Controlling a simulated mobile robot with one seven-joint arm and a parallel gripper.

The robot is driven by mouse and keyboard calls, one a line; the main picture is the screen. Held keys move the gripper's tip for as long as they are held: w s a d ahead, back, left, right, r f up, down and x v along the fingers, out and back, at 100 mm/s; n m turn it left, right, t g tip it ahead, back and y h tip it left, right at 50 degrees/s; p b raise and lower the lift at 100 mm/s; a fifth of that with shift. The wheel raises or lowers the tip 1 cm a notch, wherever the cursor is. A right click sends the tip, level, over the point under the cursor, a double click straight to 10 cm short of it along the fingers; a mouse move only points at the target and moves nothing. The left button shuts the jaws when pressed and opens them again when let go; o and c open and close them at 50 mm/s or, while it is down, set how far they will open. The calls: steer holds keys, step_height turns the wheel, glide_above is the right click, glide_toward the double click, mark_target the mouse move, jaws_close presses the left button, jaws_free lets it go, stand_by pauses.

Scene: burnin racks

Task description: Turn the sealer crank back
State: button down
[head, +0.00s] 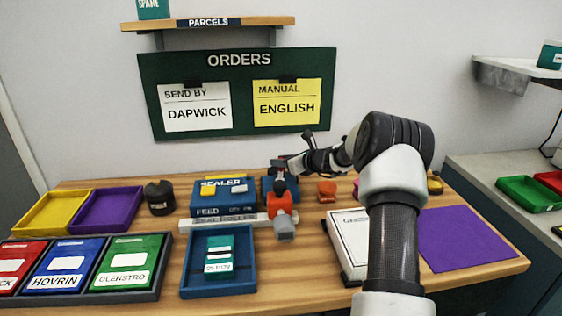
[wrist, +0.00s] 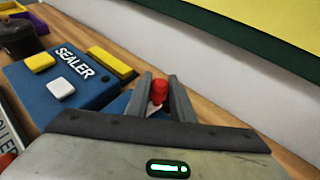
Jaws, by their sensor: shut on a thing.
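The blue sealer (head: 222,200) stands at the back middle of the table, with yellow and white parts on top. Its "SEALER" face also shows in the wrist view (wrist: 75,67). A red knob (wrist: 158,90), which looks like the crank's handle, sits between the two fingers of my gripper (wrist: 163,92) in the wrist view. In the head view my gripper (head: 279,178) is at the sealer's right end, and its jaws are shut on the knob. An orange-red part (head: 280,204) with a grey end stands just in front. The rest of the crank is hidden.
A blue tray (head: 250,290) with a teal parcel is in front of the seal roller (head: 200,224). A black pot (head: 160,198) and yellow and purple trays are left. A white booklet (head: 349,243) and purple mat (head: 460,238) are right. The wall rises close behind the sealer.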

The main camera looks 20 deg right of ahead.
steer(key=p, duration=0.1)
steer(key=n+y+p, duration=0.1)
steer(key=shift+w+a+r+g+p, duration=0.1)
steer(key=shift+a+r+g+p, duration=0.15)
steer(key=shift+g+p, duration=0.15)
steer(key=shift+w+a+f+n+g+y+p, duration=0.1)
steer(key=shift+a+n+g+y+p, duration=0.1)
steer(key=shift+n+y+p, duration=0.2)
steer(key=shift+a+n+g+y+p, duration=0.1)
steer(key=shift+n+g+y+p, duration=0.1)
steer(key=shift+n+y+p, duration=0.2)
steer(key=shift+a+f+n+g+y+b, duration=0.15)
steer(key=shift+a+n+g+y+b, duration=0.2)
steer(key=shift+n+g+y, duration=0.25)
steer(key=shift+a+f+n+g+y+b, duration=0.2)
steer(key=shift+n+g+y+b, duration=0.2)
steer(key=shift+n+y, duration=0.25)
steer(key=shift+a+r+n+g+b, duration=0.1)
steer(key=shift+a+n+g+b, duration=0.05)
steer(key=shift+n+g+b, duration=0.2)
steer(key=shift+a+r+y, duration=0.15)
steer(key=shift+y, duration=0.2)
steer(key=c, duration=1.5)
jaws_free()
steer(key=shift+c, duration=0.2)
steer(key=p+v, duration=0.2)
steer(key=v, duration=1.5)
steer(key=shift+d, duration=0.25)
